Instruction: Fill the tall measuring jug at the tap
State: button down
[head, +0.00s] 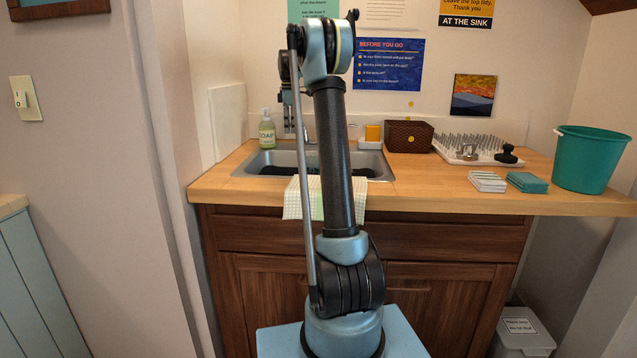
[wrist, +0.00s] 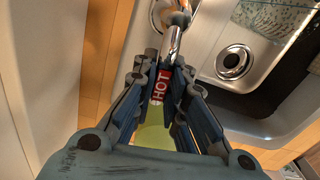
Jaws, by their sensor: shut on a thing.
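My gripper (wrist: 160,78) is shut around a red-labelled tap handle (wrist: 160,88) that reads HOT. A chrome part of the tap (wrist: 176,38) runs up from between the fingers. In the head view my gripper hangs over the back left of the sink (head: 244,170), largely behind my arm. The sink drain (wrist: 234,62) shows to the right of the gripper in the wrist view. I cannot clearly make out the measuring jug. A patterned teal thing (wrist: 275,16) lies in the sink, and I cannot tell what it is.
A soap bottle (head: 267,133) stands left of the gripper. A checked cloth (head: 296,203) hangs over the sink's front edge. To the right are a brown box (head: 409,137), a spiked drying rack (head: 463,157), stacked tiles or cloths (head: 487,181) and a green bucket (head: 588,160).

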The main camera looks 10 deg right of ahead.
jog(key=s+n, duration=0.1)
jog(key=n, duration=0.3)
jog(key=s+n, duration=0.1)
jog(key=shift+s+d+n, duration=0.15)
jog(key=shift+s+n, duration=0.2)
jog(key=shift+n, duration=0.05)
jog(key=shift+s+d+n, duration=0.1)
jog(key=shift+s+n, duration=0.35)
jog(key=shift+n, duration=0.45)
dwell(2.2)
jog(key=shift+w, duration=0.1)
dwell(2.6)
jog(key=m, duration=0.1)
jog(key=w+m, duration=0.1)
jog(key=m, duration=0.1)
jog(key=w+m, duration=0.1)
jog(key=m, duration=0.1)
jog(key=shift+w+a, duration=0.15)
jog(key=shift+a, duration=0.2)
dwell(0.5)
